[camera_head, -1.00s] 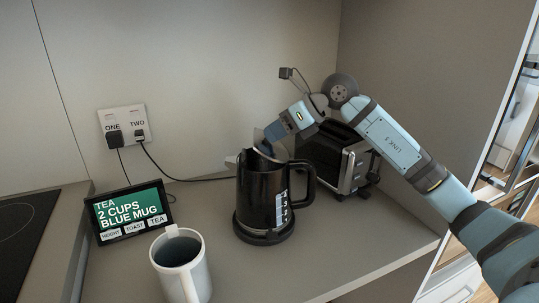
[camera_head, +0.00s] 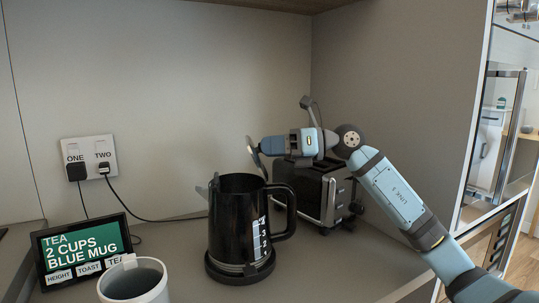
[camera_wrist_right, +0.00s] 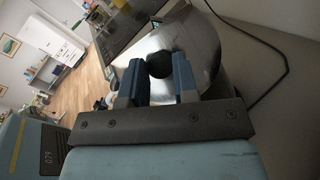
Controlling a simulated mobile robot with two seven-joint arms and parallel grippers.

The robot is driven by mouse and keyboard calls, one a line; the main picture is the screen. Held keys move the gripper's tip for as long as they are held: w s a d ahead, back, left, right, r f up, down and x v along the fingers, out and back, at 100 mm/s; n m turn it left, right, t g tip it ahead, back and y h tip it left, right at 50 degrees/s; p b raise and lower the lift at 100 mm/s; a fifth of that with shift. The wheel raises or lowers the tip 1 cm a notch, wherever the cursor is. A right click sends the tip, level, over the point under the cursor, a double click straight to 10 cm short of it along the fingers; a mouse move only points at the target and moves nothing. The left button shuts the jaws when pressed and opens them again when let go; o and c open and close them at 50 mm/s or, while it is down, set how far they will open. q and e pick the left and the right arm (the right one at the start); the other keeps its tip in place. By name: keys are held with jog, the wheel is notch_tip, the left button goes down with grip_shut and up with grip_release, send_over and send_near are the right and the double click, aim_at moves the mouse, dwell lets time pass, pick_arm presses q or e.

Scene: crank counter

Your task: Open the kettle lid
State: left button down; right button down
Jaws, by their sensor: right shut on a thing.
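The black kettle (camera_head: 228,222) stands upright on its base on the counter, its top open. The lid (camera_head: 254,158) is a thin disc above the kettle's right rim, tilted nearly on edge and apart from the rim. My right gripper (camera_head: 262,147) is shut on the lid's dark round knob. The right wrist view shows the knob (camera_wrist_right: 158,64) between the two blue fingers, with the shiny lid disc (camera_wrist_right: 200,45) beyond them. My left gripper is not in view.
A black and silver toaster (camera_head: 318,192) stands right of the kettle, under my right arm. A mug (camera_head: 135,283) and a small order screen (camera_head: 80,250) are at the left front. A wall socket (camera_head: 90,158) has cords. The counter's right front is clear.

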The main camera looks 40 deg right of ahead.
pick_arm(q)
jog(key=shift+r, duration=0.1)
pick_arm(e)
jog(key=c, duration=0.9)
grip_release()
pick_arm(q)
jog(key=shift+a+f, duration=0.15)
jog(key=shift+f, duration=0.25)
pick_arm(e)
jog(key=v, duration=1.3)
jog(key=shift+s+d, duration=0.25)
jog(key=shift+d, duration=0.05)
